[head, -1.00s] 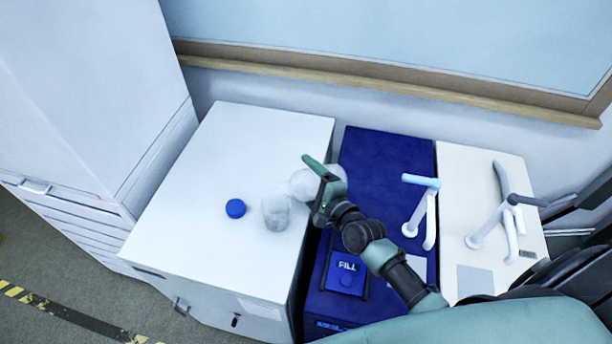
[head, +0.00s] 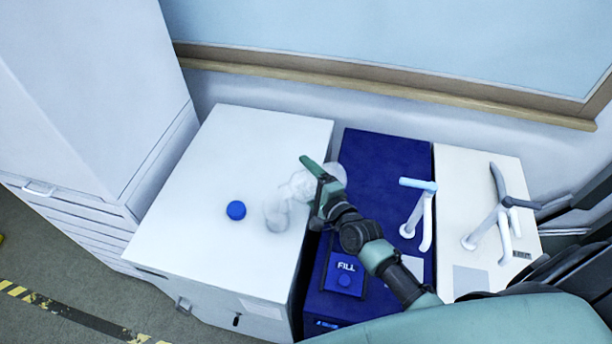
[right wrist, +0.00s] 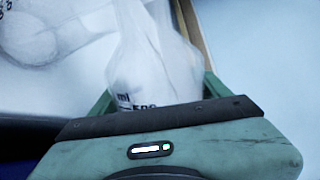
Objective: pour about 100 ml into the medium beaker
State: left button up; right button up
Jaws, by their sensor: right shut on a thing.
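A clear beaker (head: 276,214) stands near the right edge of the white cabinet top in the head view; its size class cannot be told. My right gripper (head: 318,181) is shut on a clear glass vessel (head: 301,186), tilted to the left with its narrow end close to the beaker's top. Whether they touch, and any liquid level or stream, cannot be told. In the right wrist view the held vessel (right wrist: 155,60) carries dark printed marks, partly hidden by my gripper. Another clear round vessel (right wrist: 28,35) shows at upper left there. My left gripper is not in view.
A blue round cap (head: 236,210) lies left of the beaker on the white cabinet top (head: 190,205). A dark blue unit (head: 385,155) with a FILL panel (head: 345,275) and a spout (head: 420,205) stands to the right. A cream unit (head: 465,170) stands beyond it.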

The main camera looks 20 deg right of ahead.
jog(key=shift+r, duration=0.2)
jog(key=shift+r+n+p, duration=0.3)
jog(key=shift+n+p, duration=0.2)
jog(key=shift+p, duration=0.2)
jog(key=shift+w+r, duration=0.1)
dwell(0.5)
dwell(0.5)
jog(key=shift+f+m+b, duration=0.6)
jog(key=shift+f+b, duration=0.15)
jog(key=shift+b, duration=0.2)
jog(key=shift+f+m+y+b, duration=0.1)
jog(key=shift+m+y+b, duration=0.2)
jog(key=shift+m, duration=0.1)
jog(key=r+m, duration=0.2)
jog(key=m, duration=0.1)
jog(key=shift+a+y+b, duration=0.25)
jog(key=shift+y+b, duration=0.05)
